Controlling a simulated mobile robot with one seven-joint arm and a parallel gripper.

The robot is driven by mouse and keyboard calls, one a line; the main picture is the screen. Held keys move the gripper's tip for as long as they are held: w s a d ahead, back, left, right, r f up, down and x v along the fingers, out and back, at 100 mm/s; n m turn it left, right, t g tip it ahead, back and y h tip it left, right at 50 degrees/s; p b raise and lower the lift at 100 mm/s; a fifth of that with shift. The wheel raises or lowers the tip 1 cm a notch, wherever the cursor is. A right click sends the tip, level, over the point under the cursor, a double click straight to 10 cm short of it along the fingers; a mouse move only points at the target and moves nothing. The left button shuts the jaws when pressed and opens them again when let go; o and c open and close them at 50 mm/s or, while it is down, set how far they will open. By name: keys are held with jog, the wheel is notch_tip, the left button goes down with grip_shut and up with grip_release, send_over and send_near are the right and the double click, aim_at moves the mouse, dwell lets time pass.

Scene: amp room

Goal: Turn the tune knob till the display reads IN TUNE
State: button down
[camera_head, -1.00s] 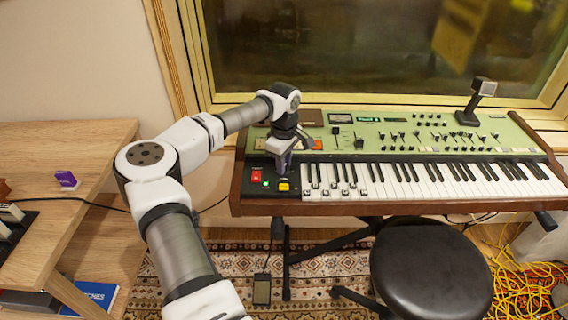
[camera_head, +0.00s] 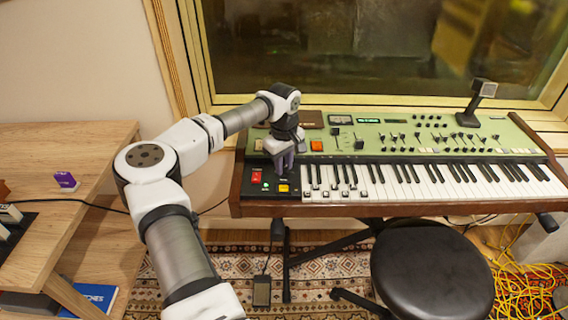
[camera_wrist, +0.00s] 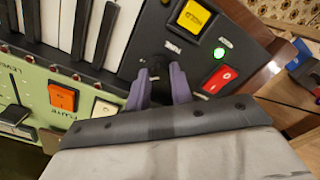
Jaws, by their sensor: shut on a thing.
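My gripper (camera_head: 284,164) points down at the black panel on the left end of the green keyboard synth (camera_head: 430,128). In the wrist view its two purple fingers (camera_wrist: 160,82) are shut on the dark tune knob (camera_wrist: 157,66), beside the TUNE lettering. The fingers and their shadow hide much of the knob, and I cannot make out a pointer on it. The small dark display (camera_head: 368,120) on the green panel shows green text too small to read.
Near the knob are a yellow button (camera_wrist: 193,15), a lit green lamp (camera_wrist: 219,53) and a red switch (camera_wrist: 220,79). An orange button (camera_wrist: 62,97) and the keys lie close by. A black stool (camera_head: 430,265) stands in front.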

jog(key=c, duration=1.2)
grip_release()
jog(key=shift+c, duration=0.2)
notch_tip(320, 180, up, 14)
jog(key=b, duration=0.1)
jog(key=shift+b, duration=0.3)
